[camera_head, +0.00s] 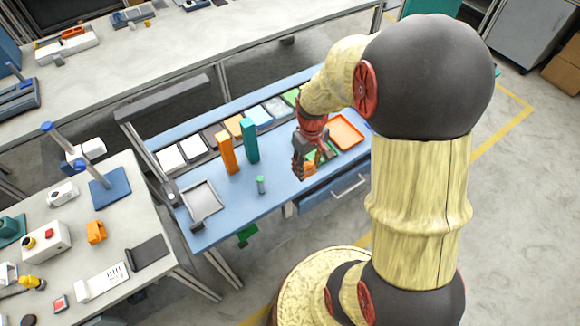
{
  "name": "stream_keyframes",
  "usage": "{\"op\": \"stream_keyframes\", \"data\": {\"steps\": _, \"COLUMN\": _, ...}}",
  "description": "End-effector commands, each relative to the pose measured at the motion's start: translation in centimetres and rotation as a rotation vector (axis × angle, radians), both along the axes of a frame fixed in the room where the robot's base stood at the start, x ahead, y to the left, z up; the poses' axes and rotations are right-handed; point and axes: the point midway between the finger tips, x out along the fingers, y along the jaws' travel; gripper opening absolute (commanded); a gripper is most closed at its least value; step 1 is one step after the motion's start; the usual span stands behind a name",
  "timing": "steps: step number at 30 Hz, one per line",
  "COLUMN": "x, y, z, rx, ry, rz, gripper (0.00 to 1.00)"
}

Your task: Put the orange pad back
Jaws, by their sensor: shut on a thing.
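My gripper (304,172) hangs over the right part of the blue bench (235,213), fingers pointing down. It is shut on a small orange piece (310,169), which I take to be the orange pad. The fingers hide much of it, and I cannot tell whether it touches the bench. A row of flat squares runs along the back of the bench: white (171,158), grey, orange (234,125), light blue (259,116) and a green one (291,97) at the right end.
An orange tray (347,132) lies right of my gripper, with a green item beside it. A tall orange block (228,154) and a teal block (250,141) stand left of it.

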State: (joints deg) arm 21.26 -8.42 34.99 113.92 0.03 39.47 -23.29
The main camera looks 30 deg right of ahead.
Motion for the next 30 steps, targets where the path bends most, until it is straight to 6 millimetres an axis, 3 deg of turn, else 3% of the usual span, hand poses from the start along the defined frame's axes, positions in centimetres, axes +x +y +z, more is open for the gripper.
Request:
{"op": "stream_keyframes", "data": {"steps": 6, "x": 4.7, "y": 0.2, "z": -2.9, "rx": 0.001, "ry": 0.003, "rz": 0.002, "gripper": 0.21}}
{"op": "stream_keyframes", "data": {"steps": 12, "x": 7.2, "y": 0.2, "z": -5.9, "rx": 0.001, "ry": 0.003, "rz": 0.000, "gripper": 0.21}}
{"op": "stream_keyframes", "data": {"steps": 20, "x": 8.5, "y": 0.2, "z": -7.2, "rx": 0.000, "ry": 0.000, "rz": 0.000, "gripper": 0.21}}
{"op": "stream_keyframes", "data": {"steps": 30, "x": 9.1, "y": 0.2, "z": -10.9, "rx": 0.000, "ry": 0.001, "rz": -0.001, "gripper": 0.21}}
